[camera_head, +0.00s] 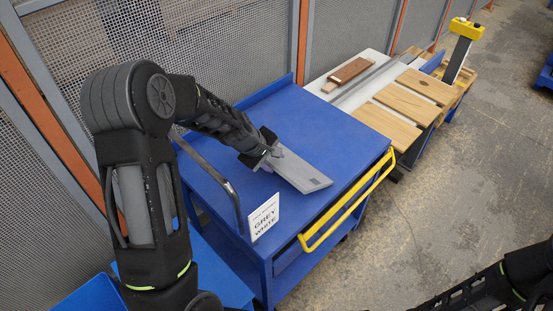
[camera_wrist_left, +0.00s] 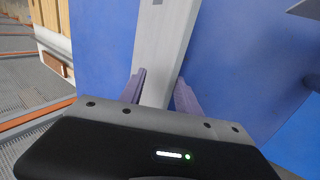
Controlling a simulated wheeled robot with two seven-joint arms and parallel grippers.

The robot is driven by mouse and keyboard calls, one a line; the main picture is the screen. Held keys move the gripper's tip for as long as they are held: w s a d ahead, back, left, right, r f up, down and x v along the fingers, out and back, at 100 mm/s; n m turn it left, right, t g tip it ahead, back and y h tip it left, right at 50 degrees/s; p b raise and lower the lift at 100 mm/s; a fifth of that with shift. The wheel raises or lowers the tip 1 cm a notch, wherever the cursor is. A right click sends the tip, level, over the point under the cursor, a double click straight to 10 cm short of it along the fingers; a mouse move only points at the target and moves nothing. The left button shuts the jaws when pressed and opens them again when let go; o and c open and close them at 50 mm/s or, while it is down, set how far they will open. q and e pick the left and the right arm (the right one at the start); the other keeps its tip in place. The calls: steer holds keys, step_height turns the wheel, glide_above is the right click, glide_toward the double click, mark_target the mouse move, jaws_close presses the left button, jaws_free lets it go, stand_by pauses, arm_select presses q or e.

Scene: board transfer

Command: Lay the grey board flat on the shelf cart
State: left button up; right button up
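The grey board (camera_head: 302,172) is over the blue top of the shelf cart (camera_head: 315,125), long side slanting down to the right, with a small dark square near its far end. I cannot tell whether it rests on the top or is just above it. My left gripper (camera_head: 268,153) is at the board's near-left end. In the left wrist view the fingers of my left gripper (camera_wrist_left: 159,95) close on both sides of the board (camera_wrist_left: 163,50), seemingly touching it. Of my right arm only links show at the lower right; its gripper is out of view.
A small sign (camera_head: 264,217) reading "GREY WHITE" stands at the cart's front left. A yellow handle (camera_head: 347,208) runs along the cart's front. Beyond is a bench with wooden boards (camera_head: 386,127) and a yellow-topped post (camera_head: 466,29). Mesh fencing (camera_head: 215,45) stands behind the cart.

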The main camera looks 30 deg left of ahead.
arm_select(q)
steer(key=shift+s+a+r, duration=0.25)
steer(key=shift+s+r, duration=0.1)
steer(key=shift+s, duration=0.35)
steer(key=shift+s+a+r, duration=0.25)
steer(key=shift+s+r, duration=0.05)
steer(key=shift+s, duration=0.4)
steer(key=shift+o, duration=0.5)
steer(key=o, duration=0.5)
steer(key=shift+c, duration=0.2)
